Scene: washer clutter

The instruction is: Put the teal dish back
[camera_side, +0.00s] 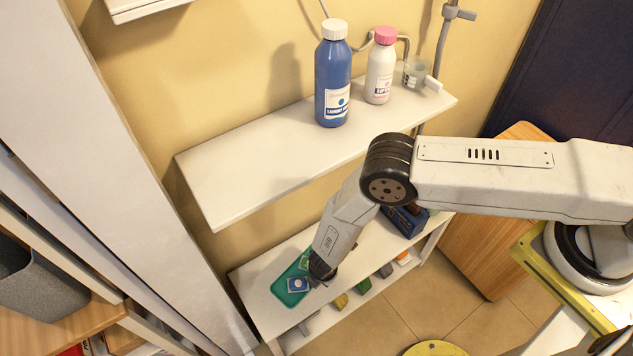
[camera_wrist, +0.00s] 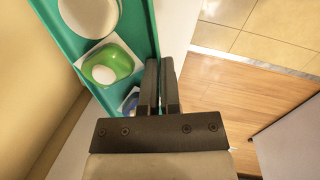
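The teal dish (camera_side: 280,285) is a long shallow tray at the left end of the lower white shelf. In the wrist view it (camera_wrist: 143,32) holds a white round piece (camera_wrist: 90,15), a green pod (camera_wrist: 112,62) and a blue pod (camera_wrist: 132,103), partly hidden. My gripper (camera_side: 318,282) points down at the dish's right edge. In the wrist view its fingers (camera_wrist: 161,68) are nearly together, with the dish's thin side wall running in between them. The fingertips are hidden in the side view.
The upper shelf (camera_side: 240,165) holds a blue bottle (camera_side: 332,80), a white pink-capped bottle (camera_side: 380,68) and a clear cup (camera_side: 414,72). A dark blue box (camera_side: 403,222) stands right of my forearm on the lower shelf. Several small coloured items sit below its front edge.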

